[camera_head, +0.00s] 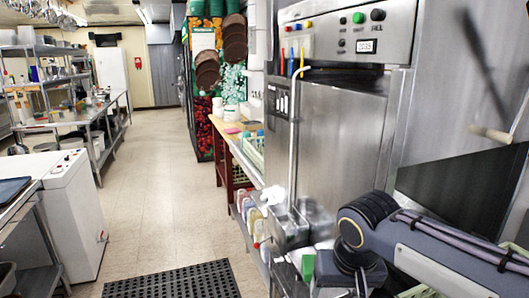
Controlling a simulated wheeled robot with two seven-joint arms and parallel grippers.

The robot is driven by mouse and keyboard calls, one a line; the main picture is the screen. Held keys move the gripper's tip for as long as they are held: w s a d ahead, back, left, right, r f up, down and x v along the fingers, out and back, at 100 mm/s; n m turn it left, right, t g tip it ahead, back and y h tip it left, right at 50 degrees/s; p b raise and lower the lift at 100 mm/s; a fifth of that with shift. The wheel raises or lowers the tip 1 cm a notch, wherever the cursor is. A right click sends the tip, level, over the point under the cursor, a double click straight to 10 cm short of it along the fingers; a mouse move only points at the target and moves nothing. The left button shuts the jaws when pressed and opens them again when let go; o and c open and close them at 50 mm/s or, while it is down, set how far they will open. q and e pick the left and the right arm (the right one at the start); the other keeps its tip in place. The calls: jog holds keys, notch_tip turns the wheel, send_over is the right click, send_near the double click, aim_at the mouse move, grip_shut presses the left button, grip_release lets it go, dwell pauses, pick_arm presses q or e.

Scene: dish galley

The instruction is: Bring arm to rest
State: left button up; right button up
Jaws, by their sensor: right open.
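My right arm (455,252) comes in from the right edge, dark grey with cables along it. It bends at a round black joint (365,218) and turns down toward the bottom edge. My right gripper (360,285) is at the bottom edge, mostly cut off, open, with nothing seen in it. It is in front of the steel counter by the dishwashing machine (340,130). My left arm and left gripper are not in view.
Steel containers (290,228) and a green block (308,268) are close left of my right arm. Bottles (252,220) stand on a low shelf. A white cabinet (75,205) is at left. The tiled aisle (150,190) is clear, with a black mat (175,282) in front.

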jog(key=s+d+f+t+y, duration=0.1)
jog(key=s+d+f, duration=0.2)
jog(key=s, duration=0.5)
jog(key=s+d+f+m+t+y, duration=0.1)
jog(key=s+d+f+y, duration=0.1)
jog(key=s+f, duration=0.4)
jog(key=s+d, duration=0.1)
jog(key=s, duration=0.2)
jog(key=shift+d+y, duration=0.3)
